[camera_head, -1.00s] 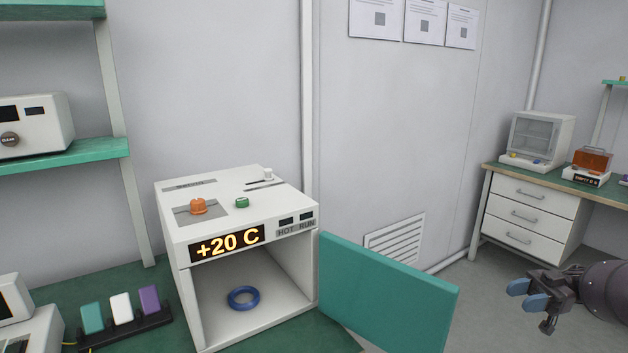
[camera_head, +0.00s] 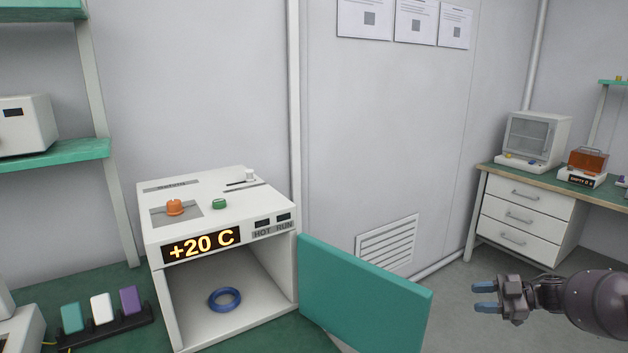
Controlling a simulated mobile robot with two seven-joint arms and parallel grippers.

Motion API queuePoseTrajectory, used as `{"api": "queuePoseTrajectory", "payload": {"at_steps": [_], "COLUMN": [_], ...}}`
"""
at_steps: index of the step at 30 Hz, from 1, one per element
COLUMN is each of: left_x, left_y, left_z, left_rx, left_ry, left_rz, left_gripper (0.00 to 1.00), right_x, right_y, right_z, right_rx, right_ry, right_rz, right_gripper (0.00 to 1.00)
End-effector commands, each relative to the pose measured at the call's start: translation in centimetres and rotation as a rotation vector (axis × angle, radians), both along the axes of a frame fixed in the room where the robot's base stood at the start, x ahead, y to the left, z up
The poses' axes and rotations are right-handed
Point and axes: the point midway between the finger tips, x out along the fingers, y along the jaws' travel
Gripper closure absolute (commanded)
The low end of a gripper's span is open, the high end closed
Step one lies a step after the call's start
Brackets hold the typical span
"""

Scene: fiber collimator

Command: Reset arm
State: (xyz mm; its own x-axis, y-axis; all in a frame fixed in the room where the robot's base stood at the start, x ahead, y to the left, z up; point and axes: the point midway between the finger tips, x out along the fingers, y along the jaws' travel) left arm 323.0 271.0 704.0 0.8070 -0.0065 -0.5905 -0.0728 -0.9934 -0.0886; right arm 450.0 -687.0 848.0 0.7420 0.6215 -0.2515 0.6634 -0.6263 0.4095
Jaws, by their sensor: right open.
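My right gripper (camera_head: 486,297) is at the lower right of the head view. Its blue-tipped fingers point left and stand apart, with nothing between them. It hangs over the grey floor, right of the open teal door (camera_head: 362,294) and clear of it. The white chamber (camera_head: 152,290) stands on the green bench with its door swung open to the right. Its display (camera_head: 200,245) reads "+20 C". A blue ring (camera_head: 224,299) lies flat on the chamber floor. My left gripper is not in view.
An orange knob (camera_head: 175,207) and a green button (camera_head: 219,203) sit on the chamber top. A rack (camera_head: 112,331) holds teal, white and purple blocks at left. A drawer bench (camera_head: 520,220) stands at the far right. Open floor lies between it and the door.

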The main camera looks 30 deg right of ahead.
Motion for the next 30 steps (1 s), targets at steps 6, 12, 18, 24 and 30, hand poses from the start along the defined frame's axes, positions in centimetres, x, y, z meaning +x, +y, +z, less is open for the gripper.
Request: {"api": "queuePoseTrajectory", "payload": {"at_steps": [6,12,18,24,30], "left_x": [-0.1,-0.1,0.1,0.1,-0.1], "left_y": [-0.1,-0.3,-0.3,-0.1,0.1], "left_z": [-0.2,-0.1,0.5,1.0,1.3], "left_rx": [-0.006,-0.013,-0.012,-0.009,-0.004], "left_ry": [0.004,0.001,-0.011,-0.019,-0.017], "left_rz": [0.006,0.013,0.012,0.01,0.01], "left_gripper": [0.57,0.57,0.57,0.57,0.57], "right_x": [2.4,2.4,0.6,-2.7,-6.0], "right_y": [5.0,11.3,19.2,27.7,34.6], "right_z": [-5.8,-11.0,-14.7,-15.9,-14.4], "right_rx": [-0.119,-0.197,-0.234,-0.215,-0.117], "right_ry": [-0.024,0.009,0.09,0.208,0.318], "right_rz": [-0.149,-0.281,-0.406,-0.522,-0.625], "right_gripper": [0.59,0.59,0.59,0.59,0.59]}}
